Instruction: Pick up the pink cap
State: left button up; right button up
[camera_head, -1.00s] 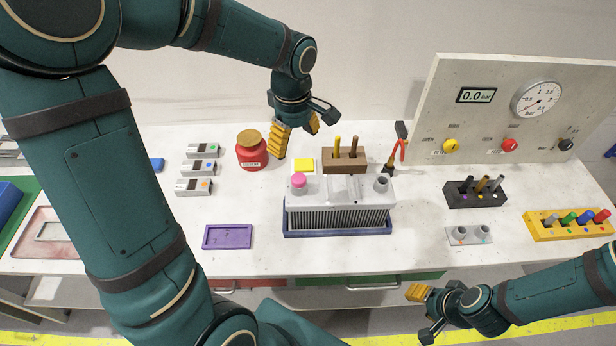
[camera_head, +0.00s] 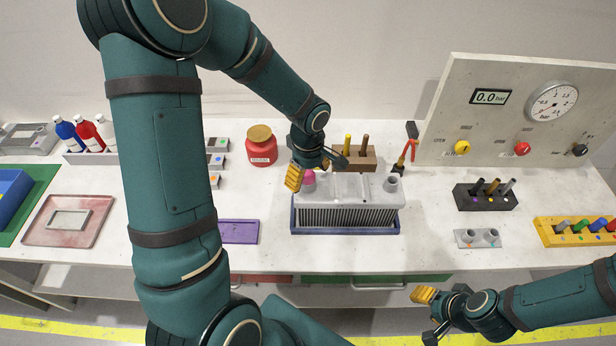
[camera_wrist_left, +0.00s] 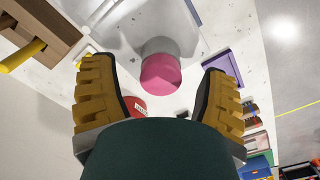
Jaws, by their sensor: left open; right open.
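The pink cap (camera_head: 309,178) sits on a grey neck at the left end of the top of a grey finned block (camera_head: 350,187). In the left wrist view the pink cap (camera_wrist_left: 160,74) appears between and beyond the two yellow fingers. My left gripper (camera_head: 312,176) is open, close to the cap, with its fingers partly hiding it in the head view. In the left wrist view the left gripper (camera_wrist_left: 160,95) holds nothing. My right gripper (camera_head: 428,315) is open and empty, in front of the table's front edge at the right.
The block stands in a blue tray (camera_head: 345,230). A red jar (camera_head: 262,150) stands left of the gripper and a brown holder (camera_head: 362,160) with upright tools is behind the block. A purple tray (camera_head: 239,232) lies to the left. A second grey neck (camera_head: 391,184) is at the block's right end.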

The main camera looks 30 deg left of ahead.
pick_arm(q)
jog(key=shift+f, duration=0.15)
jog(key=c, duration=1)
jog(key=shift+o, duration=0.2)
